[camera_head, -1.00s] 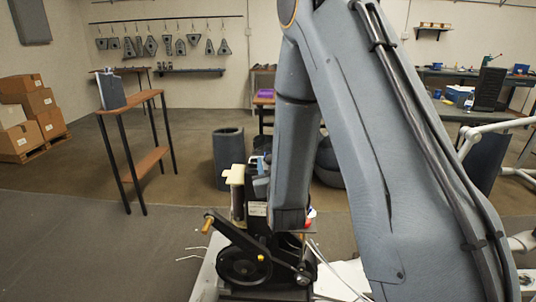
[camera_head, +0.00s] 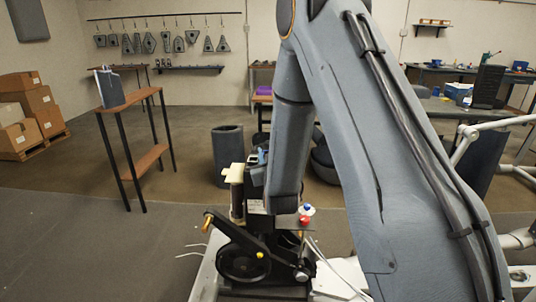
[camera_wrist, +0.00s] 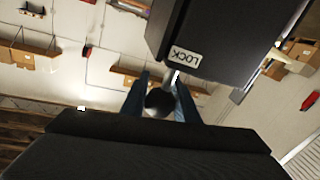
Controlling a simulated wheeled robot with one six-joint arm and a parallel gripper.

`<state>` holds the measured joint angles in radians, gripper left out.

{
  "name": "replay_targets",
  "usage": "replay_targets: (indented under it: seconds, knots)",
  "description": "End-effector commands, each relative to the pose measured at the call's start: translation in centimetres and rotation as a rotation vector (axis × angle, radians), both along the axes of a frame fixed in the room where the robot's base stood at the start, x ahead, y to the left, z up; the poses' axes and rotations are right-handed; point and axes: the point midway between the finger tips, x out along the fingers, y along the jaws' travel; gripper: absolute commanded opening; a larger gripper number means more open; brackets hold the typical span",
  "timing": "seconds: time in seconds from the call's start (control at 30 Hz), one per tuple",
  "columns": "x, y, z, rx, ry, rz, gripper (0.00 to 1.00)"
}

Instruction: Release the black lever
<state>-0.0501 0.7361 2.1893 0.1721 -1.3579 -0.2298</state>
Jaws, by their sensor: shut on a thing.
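In the wrist view, a black round knob (camera_wrist: 158,102) on a short pale rod sits between my gripper's two dark blue fingers (camera_wrist: 160,95). I take this to be the end of the black lever. My gripper is shut on it. The rod meets a dark box (camera_wrist: 225,35) with a white LOCK label (camera_wrist: 183,57). In the head view, the machine (camera_head: 255,255) has a black wheel and a black crank arm with a brass-coloured handle (camera_head: 207,223). My forearm hides part of the machine, and the gripped knob cannot be made out there.
A red button (camera_head: 305,220) with a blue-and-white top beside it shows right of my forearm. A cream-coloured part (camera_head: 233,173) stands on the machine. A dark bin (camera_head: 228,155) and a narrow shelf stand (camera_head: 140,97) are behind.

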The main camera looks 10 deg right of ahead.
Motion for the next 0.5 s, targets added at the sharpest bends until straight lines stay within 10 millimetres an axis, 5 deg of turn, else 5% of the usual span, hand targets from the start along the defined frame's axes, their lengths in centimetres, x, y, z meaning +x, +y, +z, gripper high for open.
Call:
replay_targets:
  seconds: [0.5]
  knots:
    - [0.0,0.0,3.0,0.0,-0.003,0.001,0.0]
